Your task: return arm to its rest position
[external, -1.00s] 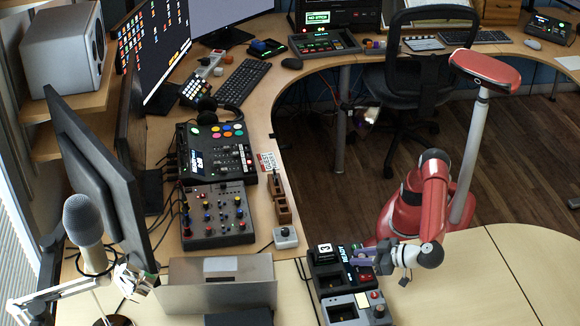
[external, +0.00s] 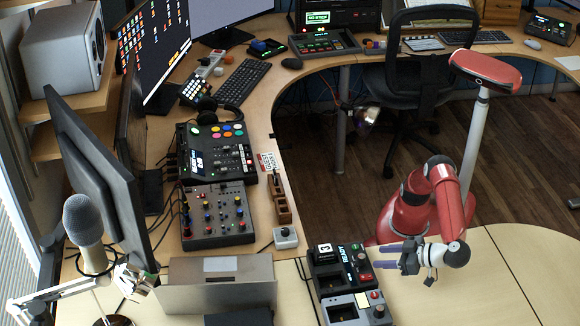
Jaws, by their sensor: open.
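My gripper (external: 388,256) is at the end of my red arm (external: 424,202), at the lower right of the external view. Its purple-grey fingers point left, toward the right side of a dark device (external: 325,268) with a lit panel and small buttons. The fingers are apart and nothing shows between them. The gripper appears just right of the device; from this angle I cannot tell its height above the desk. The arm is bent, with its elbow raised above my base.
A second grey device (external: 345,310) stands in front of the dark one. The pale desk top (external: 480,285) right of my gripper is bare. An office chair (external: 420,75) stands behind.

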